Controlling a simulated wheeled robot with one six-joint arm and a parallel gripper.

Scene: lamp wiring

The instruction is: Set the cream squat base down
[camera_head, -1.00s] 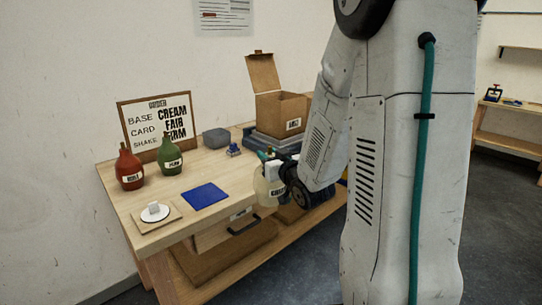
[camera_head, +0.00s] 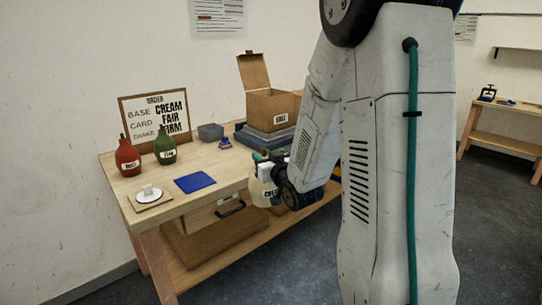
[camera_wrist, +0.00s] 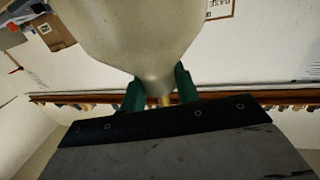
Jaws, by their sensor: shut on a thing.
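The cream squat base (camera_head: 262,188) is held in my gripper (camera_head: 262,157), in front of the workbench's front edge in the head view. The base hangs clear of the bench top as far as I can see. A blue mat (camera_head: 194,183) lies bare on the bench (camera_head: 222,178).
A red base (camera_head: 127,158) and a green base (camera_head: 165,147) stand at the bench's left. A white disc fixture (camera_head: 150,195) sits near the front left corner.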

